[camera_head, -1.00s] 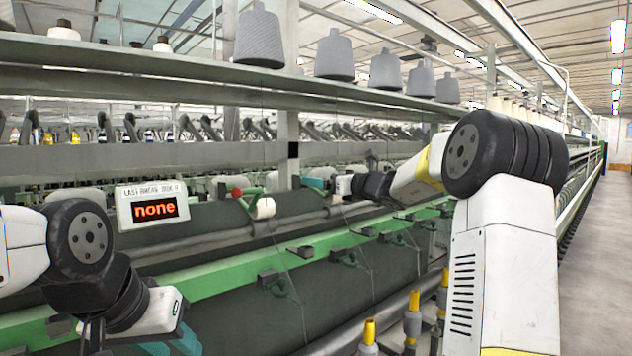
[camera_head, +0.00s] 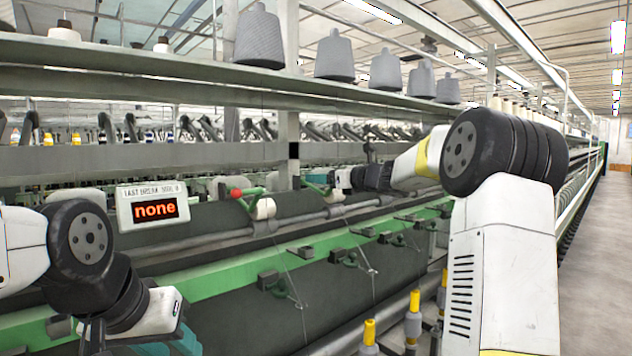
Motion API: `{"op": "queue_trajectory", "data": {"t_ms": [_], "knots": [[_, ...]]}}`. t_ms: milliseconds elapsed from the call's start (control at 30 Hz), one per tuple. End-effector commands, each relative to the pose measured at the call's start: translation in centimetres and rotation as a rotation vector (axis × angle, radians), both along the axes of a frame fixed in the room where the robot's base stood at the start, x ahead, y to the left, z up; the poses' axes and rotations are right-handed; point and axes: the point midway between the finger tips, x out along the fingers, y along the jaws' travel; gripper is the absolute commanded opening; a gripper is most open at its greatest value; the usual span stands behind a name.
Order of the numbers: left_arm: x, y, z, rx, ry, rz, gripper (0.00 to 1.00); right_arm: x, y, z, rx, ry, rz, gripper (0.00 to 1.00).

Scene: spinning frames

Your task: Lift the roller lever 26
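A roller lever (camera_head: 239,193) with a red knob, a green arm and a white roller stands on the machine, just right of the display. A second green lever with a pale roller (camera_head: 317,190) shows farther right, close to the end of my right arm. No number is readable on either, so I cannot tell which is 26. My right gripper (camera_head: 334,180) is near this second lever, small and partly hidden; its fingers are not clear. My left gripper (camera_head: 185,343) is low at the left, below the display, with teal fingers partly hidden by its wrist.
The display (camera_head: 153,207) reads "none". A green rail (camera_head: 240,278) with dark brackets runs along the machine. Yellow-topped bobbins (camera_head: 370,332) stand low in front. Grey cones (camera_head: 260,38) sit on the shelf above. An open aisle (camera_head: 600,240) lies at right.

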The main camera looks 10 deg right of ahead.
Motion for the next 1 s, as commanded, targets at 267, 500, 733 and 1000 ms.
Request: {"op": "queue_trajectory", "data": {"t_ms": [267, 500, 733, 1000], "knots": [[0.0, 0.0, 0.0, 0.000, 0.000, 0.000, 0.36, 0.6, 0.5, 2.5, -0.093, 0.120, 0.000, 0.00], [0.0, 0.0, 0.0, 0.000, 0.000, 0.000, 0.36, 1.5, 1.0, 4.7, -0.102, 0.146, -0.002, 0.00], [0.0, 0.0, 0.0, 0.000, 0.000, 0.000, 0.36, 2.7, 1.8, 6.9, -0.102, 0.146, -0.002, 0.00], [0.0, 0.0, 0.0, 0.000, 0.000, 0.000, 0.36, 4.1, 2.7, 8.4, -0.100, 0.149, -0.001, 0.00]]}}
